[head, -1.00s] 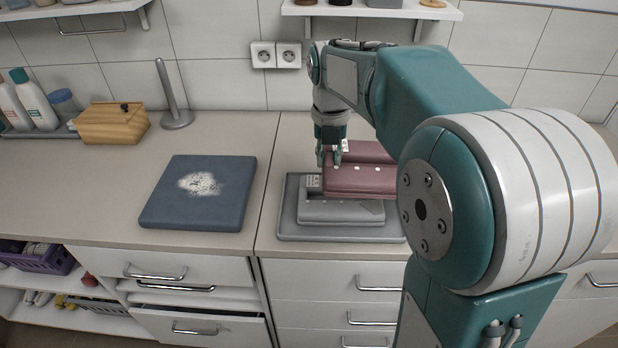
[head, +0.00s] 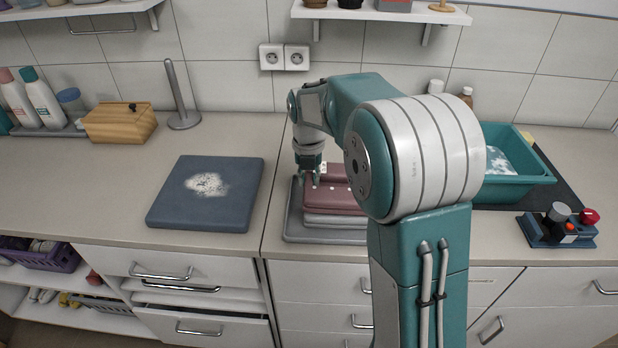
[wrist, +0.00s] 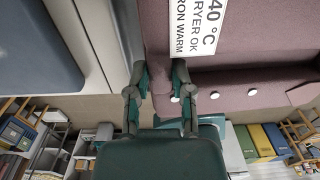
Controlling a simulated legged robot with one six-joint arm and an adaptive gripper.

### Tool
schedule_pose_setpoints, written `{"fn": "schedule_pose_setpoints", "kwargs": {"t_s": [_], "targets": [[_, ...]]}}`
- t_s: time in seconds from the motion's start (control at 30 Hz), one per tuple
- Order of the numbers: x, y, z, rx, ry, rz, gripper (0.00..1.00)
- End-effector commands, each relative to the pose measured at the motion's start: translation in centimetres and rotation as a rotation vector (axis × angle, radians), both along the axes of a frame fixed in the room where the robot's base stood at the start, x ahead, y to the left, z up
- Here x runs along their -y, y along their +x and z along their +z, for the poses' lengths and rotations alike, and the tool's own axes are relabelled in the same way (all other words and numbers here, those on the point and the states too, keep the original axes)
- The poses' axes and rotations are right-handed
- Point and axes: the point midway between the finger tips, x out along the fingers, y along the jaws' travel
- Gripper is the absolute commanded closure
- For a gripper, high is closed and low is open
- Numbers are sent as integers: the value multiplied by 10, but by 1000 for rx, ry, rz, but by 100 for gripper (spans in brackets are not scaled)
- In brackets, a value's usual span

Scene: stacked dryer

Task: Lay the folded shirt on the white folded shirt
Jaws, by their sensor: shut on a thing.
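A mauve folded shirt (head: 335,200) lies level over a pale grey-white folded shirt (head: 335,219) in the head view, nearly lined up with it. Only a thin front band of the lower shirt shows; I cannot tell whether the two touch. My gripper (head: 310,178) is shut on the left edge of the mauve shirt. In the wrist view, the fingers of my gripper (wrist: 163,75) pinch that edge beside the mauve shirt's (wrist: 250,50) white care label (wrist: 197,25). My arm hides the right side of both shirts.
The pale shirt lies on a grey tray (head: 292,228). A blue folding board (head: 180,215) with a white patch lies to the left. A teal basin (head: 515,182) and a small control box (head: 565,240) stand to the right.

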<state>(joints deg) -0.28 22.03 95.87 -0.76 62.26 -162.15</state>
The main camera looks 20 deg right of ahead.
Motion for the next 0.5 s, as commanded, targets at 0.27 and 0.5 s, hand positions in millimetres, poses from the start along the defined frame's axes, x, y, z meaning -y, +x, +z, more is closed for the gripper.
{"fn": "schedule_pose_setpoints", "kwargs": {"t_s": [0.27, 0.5], "targets": [[0, 0, -3, 0, 0, 0, 100], [0, 0, -5, 0, 0, 0, 37]]}}
